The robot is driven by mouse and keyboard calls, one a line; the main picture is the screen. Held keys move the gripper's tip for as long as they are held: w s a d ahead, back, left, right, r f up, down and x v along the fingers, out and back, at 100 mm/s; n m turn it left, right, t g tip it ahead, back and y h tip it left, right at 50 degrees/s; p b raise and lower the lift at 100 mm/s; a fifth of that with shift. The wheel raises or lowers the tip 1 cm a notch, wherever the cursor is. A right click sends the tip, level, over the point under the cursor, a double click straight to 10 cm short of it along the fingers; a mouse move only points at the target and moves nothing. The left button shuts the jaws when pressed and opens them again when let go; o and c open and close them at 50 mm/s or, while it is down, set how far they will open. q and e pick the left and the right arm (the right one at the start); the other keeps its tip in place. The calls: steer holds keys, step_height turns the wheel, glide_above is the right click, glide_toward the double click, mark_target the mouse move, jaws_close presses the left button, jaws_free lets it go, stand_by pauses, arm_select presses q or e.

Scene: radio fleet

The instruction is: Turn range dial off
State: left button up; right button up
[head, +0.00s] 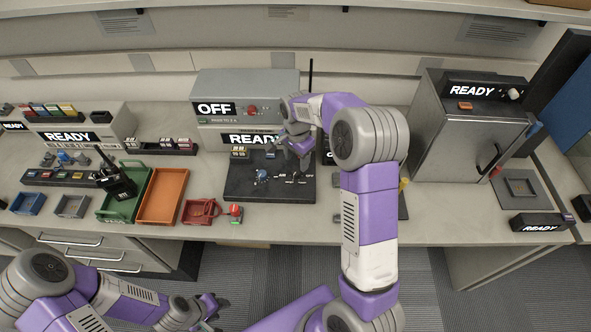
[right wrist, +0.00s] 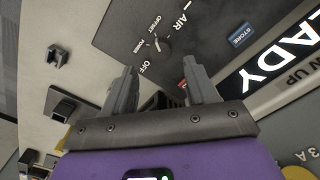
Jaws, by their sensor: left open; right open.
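A small dark dial (right wrist: 163,45) sits on a dark panel (right wrist: 120,20) in the right wrist view, with OFF, POWER and OFFSET lettered around it. I cannot read a range label, and its exact setting is unclear. My right gripper (right wrist: 161,76) is open, its fingers apart and empty, just short of the dial in that view. In the head view my right gripper (head: 297,160) hangs over the black panel (head: 240,187) at the bench middle, hiding part of it. My left gripper (head: 219,312) is open and empty, low in front of the bench.
A grey unit with an OFF sign (head: 214,109) stands behind the panel. A green tray (head: 110,206) holding a black radio (head: 117,181), an orange tray (head: 162,195) and a red tray (head: 200,212) lie left. A grey cabinet (head: 455,135) stands right.

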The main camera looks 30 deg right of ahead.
mark_target(296, 172)
step_height(296, 172, down, 6)
steer(key=shift+r+b, duration=0.15)
steer(key=shift+b, duration=0.35)
steer(key=shift+w, duration=0.1)
steer(key=c, duration=1.1)
steer(key=shift+o, duration=0.2)
